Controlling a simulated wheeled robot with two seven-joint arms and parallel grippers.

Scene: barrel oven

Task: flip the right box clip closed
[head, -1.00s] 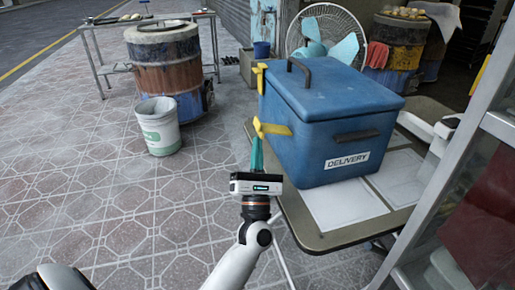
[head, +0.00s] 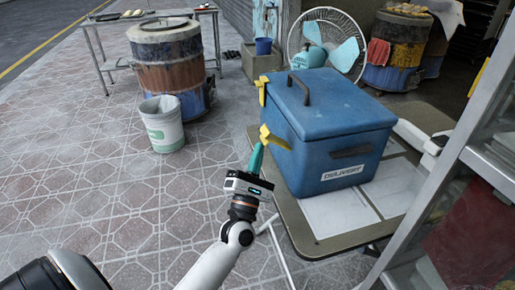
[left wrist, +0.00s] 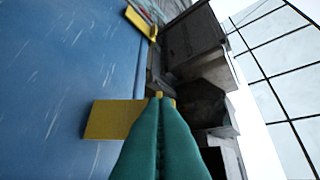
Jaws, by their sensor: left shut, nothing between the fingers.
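A blue delivery box (head: 335,125) with its lid down stands on a table. Two yellow clips are on its left side. The near clip (head: 275,138) sticks out from the box, slanting in the head view; it also shows in the left wrist view (left wrist: 112,120). The far clip (head: 261,89) is at the box's far left corner and shows at the top of the left wrist view (left wrist: 140,22). My left gripper (head: 259,147) is shut and empty, its teal fingertips (left wrist: 159,97) at the near clip's outer end, seemingly touching it. My right gripper is out of view.
The table (head: 300,237) has bare room in front of the box. A metal-framed glass structure (head: 480,150) closes off the right. A fan (head: 332,42) stands behind the box. A white bucket (head: 162,124) and a rusty barrel (head: 170,70) stand to the left.

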